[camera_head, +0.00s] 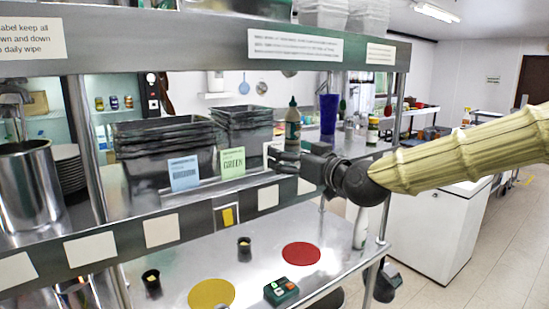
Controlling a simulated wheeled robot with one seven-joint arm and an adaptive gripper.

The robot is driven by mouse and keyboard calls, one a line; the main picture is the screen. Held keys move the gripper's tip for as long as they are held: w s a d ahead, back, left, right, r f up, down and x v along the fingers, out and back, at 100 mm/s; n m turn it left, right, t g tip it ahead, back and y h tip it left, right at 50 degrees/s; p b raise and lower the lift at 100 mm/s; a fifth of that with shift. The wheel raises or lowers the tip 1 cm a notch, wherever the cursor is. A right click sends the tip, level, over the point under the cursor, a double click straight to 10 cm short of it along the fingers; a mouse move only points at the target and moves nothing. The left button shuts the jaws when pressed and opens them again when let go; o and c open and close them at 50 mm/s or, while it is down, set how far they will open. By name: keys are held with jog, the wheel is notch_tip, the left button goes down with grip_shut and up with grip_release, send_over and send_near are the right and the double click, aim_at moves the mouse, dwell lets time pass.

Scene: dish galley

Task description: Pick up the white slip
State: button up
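A white slip (270,148) stands upright on the upper shelf in the head view, to the right of a green slip (232,163) and a blue slip (184,173). My gripper (276,160) reaches in from the right, and its dark fingers overlap the white slip in the picture. The fingers hide part of the slip. I cannot tell whether they touch it or are closed on it.
Stacked black bins (165,150) stand behind the slips. A bottle (293,125) and a purple cup (328,113) are close behind my gripper. The overhead shelf edge (210,42) runs above. The lower counter holds a red disc (301,253), a yellow disc (211,293) and small black cups (244,246).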

jog(key=shift+f+p+x, duration=0.15)
jog(key=shift+p+x, duration=0.5)
jog(key=shift+x, duration=0.6)
jog(key=shift+f+p+x, duration=0.1)
jog(key=shift+p+x, duration=0.55)
jog(key=shift+x, duration=0.55)
jog(key=c, duration=0.7)
